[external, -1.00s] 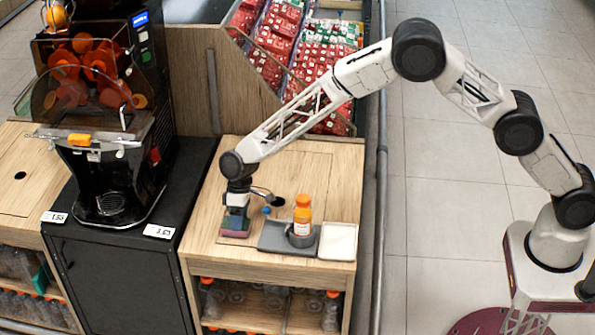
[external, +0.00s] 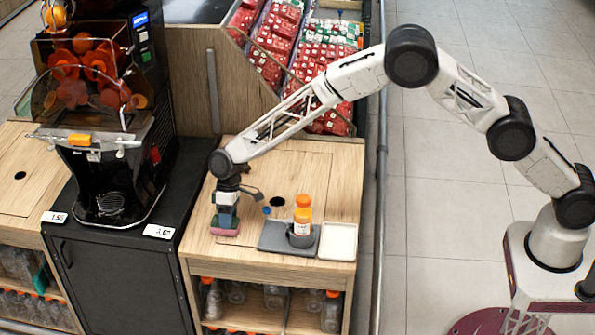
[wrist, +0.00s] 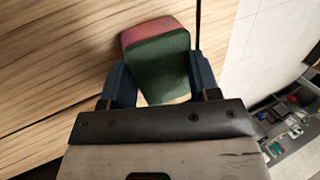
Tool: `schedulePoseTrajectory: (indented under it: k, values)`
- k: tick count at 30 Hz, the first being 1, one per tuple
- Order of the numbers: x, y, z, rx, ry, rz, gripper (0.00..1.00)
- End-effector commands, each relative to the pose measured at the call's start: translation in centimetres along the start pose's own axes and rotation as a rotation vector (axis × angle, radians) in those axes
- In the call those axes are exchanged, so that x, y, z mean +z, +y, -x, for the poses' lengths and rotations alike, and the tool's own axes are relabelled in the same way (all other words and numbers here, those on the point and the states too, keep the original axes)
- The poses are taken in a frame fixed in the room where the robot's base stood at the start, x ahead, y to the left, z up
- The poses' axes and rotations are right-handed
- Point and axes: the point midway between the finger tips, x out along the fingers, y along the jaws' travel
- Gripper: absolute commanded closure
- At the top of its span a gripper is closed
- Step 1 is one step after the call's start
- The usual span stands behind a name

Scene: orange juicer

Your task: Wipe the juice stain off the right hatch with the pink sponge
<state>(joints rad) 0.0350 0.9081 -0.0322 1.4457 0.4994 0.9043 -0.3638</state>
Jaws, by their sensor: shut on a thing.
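My gripper (external: 227,208) is shut on the pink sponge (external: 224,230), which has a green side. The sponge is low over the left front part of the right wooden counter top; I cannot tell if it touches the wood. In the wrist view, the sponge (wrist: 158,58) sits between the two dark blue fingers of my gripper (wrist: 160,82), its green side facing the camera and pink beyond. The right hatch (external: 300,170) is an outlined wooden panel with a round black hole. I cannot make out a juice stain in either view.
A grey tray (external: 270,240) with an orange-capped juice bottle (external: 303,214) in a dark holder stands right of my gripper. A white tray (external: 338,240) is beside it. A small blue item (external: 266,210) lies behind the grey tray. The black juicer (external: 110,170) stands left.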

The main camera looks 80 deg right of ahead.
Motion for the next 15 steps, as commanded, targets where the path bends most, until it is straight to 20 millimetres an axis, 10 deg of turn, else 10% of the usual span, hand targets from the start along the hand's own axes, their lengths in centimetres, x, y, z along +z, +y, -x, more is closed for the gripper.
schedulePoseTrajectory:
  k: [15]
  values:
    - [2.8,0.1,-0.2,-0.001,-0.002,0.0,0.82]
